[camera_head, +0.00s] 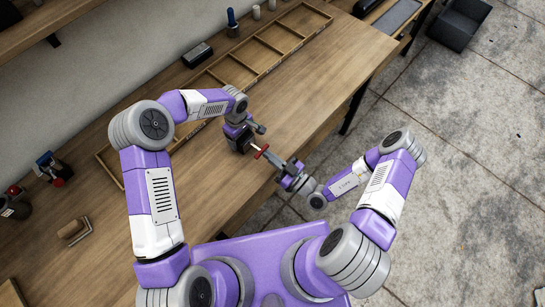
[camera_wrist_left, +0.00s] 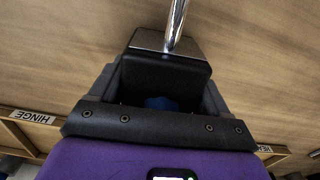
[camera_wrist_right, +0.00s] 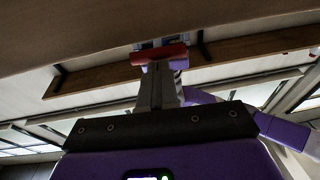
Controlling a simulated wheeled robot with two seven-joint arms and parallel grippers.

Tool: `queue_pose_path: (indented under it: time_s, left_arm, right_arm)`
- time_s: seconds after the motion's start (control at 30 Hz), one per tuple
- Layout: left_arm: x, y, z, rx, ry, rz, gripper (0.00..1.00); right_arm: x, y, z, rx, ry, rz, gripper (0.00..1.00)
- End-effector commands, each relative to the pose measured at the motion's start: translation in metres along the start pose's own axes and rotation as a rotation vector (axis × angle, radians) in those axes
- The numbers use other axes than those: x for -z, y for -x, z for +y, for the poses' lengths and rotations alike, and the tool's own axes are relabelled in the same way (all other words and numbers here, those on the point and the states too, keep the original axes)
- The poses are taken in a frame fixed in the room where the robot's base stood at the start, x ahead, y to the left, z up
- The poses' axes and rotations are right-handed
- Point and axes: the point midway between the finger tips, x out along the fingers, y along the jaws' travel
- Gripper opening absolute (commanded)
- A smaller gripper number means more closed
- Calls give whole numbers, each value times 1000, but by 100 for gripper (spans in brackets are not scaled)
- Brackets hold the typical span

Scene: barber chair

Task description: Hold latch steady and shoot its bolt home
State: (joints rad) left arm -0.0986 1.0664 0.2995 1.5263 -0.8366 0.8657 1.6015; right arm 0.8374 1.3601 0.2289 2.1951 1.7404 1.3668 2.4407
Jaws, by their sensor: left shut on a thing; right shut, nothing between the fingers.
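My left gripper (camera_head: 250,132) is shut on the black latch (camera_wrist_left: 165,72) above the workbench. In the left wrist view the latch's dark body sits between the fingers. A chrome bolt rod (camera_wrist_left: 176,25) runs out from its metal end plate. The red bolt handle (camera_head: 261,151) shows on the rod's outer end in the head view. My right gripper (camera_head: 274,161) is shut and empty, its fingertips pointing at the red handle. In the right wrist view the handle (camera_wrist_right: 158,54) lies across just beyond the fingertips; I cannot tell whether they touch.
A long divided wooden tray (camera_head: 281,44) lies along the back of the workbench (camera_head: 312,110), with labels such as HINGE. A black box (camera_head: 197,55) and a blue-handled tool (camera_head: 232,22) stand behind it. Tools lie at the left. The bench right of the grippers is clear.

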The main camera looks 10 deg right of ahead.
Motion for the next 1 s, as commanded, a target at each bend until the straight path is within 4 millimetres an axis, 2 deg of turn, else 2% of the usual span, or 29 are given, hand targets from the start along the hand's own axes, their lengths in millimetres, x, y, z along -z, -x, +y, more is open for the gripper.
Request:
queue_pose_path:
  time_s: [0.1,0.2,0.57,0.77,0.83,1.0]
  left_arm:
    - [-2,1,1,-1,-2,-4,27]
    - [-3,1,1,-1,-3,-4,27]
    - [-7,0,2,0,-7,-12,27]
    - [-7,0,1,0,-7,-11,27]
    - [-6,0,1,1,-6,-10,27]
    - [-4,0,1,1,-4,-6,27]
  right_arm:
    - [-4,-19,0,1,1,3,0]
    - [-6,-31,0,1,0,2,0]
    - [-4,-31,0,-1,1,1,0]
    - [13,-13,1,-2,0,1,0]
    - [24,-1,1,-2,-1,0,0]
    - [22,40,1,-5,0,-3,0]
